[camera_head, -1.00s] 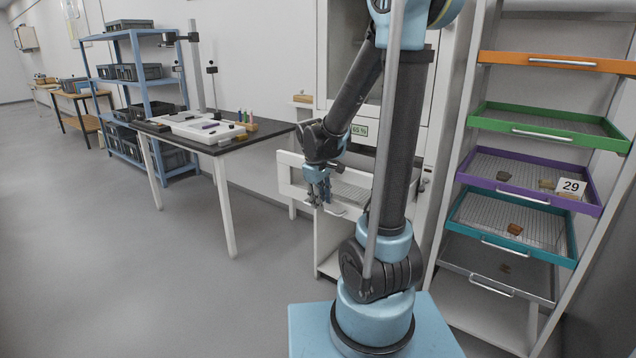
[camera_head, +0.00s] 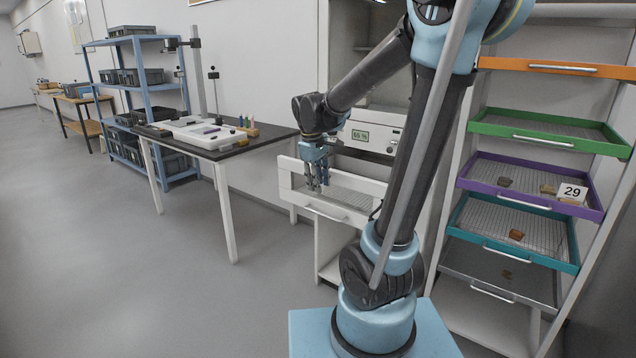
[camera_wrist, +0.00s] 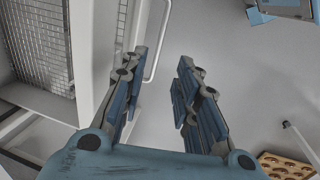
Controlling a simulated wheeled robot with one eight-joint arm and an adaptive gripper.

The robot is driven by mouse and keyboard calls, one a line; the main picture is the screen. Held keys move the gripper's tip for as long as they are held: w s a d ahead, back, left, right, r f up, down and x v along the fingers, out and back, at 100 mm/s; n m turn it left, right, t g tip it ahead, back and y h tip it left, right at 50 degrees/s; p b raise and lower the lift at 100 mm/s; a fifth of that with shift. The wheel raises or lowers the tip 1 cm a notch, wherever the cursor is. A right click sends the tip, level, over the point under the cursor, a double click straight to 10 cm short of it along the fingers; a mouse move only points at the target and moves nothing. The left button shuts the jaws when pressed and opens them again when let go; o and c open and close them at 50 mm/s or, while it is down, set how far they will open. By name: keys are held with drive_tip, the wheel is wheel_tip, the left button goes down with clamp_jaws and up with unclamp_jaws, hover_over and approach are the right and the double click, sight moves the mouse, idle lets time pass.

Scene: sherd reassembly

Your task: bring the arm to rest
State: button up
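My gripper (camera_head: 317,178) hangs from my bent arm in front of the white cabinet, above the front of its pulled-out white drawer (camera_head: 318,187).
A dark-topped table (camera_head: 230,151) with a white tray (camera_head: 190,127) stands to the left. A rack at the right holds a green tray (camera_head: 550,137), a purple tray (camera_head: 520,198) and a teal tray (camera_head: 520,250), with sherds on some. The floor (camera_head: 130,280) at left is clear.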

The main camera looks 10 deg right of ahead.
drive_tip(key=s+d+f+m, duration=0.3)
drive_tip(key=s, duration=0.4)
drive_tip(key=s+d+f+m+y, duration=0.1)
drive_tip(key=s+d+f+m, duration=0.1)
drive_tip(key=s, duration=0.5)
drive_tip(key=s+d+f+m, duration=0.3)
drive_tip(key=s+m, duration=0.1)
drive_tip(key=s, duration=0.3)
drive_tip(key=shift+s+d+f+t+y, duration=0.3)
drive_tip(key=shift+s+d, duration=0.05)
drive_tip(key=shift+s, duration=0.05)
drive_tip(key=shift+w+f, duration=0.2)
drive_tip(key=shift+w, duration=0.2)
